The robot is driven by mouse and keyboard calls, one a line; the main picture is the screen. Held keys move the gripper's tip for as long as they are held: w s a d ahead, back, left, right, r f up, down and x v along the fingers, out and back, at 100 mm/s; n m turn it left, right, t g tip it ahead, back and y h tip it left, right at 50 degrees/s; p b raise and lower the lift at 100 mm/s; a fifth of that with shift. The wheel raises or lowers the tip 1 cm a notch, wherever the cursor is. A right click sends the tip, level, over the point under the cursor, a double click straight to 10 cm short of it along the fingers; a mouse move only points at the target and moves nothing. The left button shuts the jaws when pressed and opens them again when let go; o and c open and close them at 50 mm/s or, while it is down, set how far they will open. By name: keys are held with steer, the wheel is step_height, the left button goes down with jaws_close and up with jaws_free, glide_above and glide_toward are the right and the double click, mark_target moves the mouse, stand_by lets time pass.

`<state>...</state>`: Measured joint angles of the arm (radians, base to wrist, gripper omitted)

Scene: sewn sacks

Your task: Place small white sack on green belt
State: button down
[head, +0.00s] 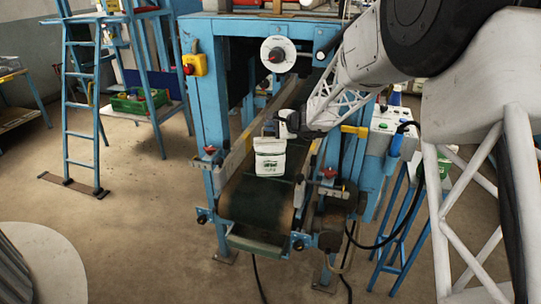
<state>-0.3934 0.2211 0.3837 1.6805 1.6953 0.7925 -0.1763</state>
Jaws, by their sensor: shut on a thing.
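The small white sack (270,162) hangs upright below my gripper (268,136), with dark greenish print on its lower front. My gripper is shut on the top of the sack. The green belt (255,203) runs away from the camera through the blue machine frame. The sack appears over the middle of the belt. From this single view I cannot tell whether its bottom touches the belt or is a little above it. The fingertips are small here and partly hidden by the sack's top.
Side rails, clamps with red knobs (328,173) and the blue frame (208,100) flank the belt. A control box (384,127) stands right of it. A blue ladder (82,110) and a green crate (140,101) are at the left. The belt's near end is bare.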

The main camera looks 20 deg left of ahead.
mark_target(271, 139)
steer(key=shift+f, duration=2.15)
steer(key=shift+f, duration=2)
steer(key=c, duration=1.2)
jaws_free()
steer(key=shift+c, duration=0.2)
steer(key=v, duration=1.2)
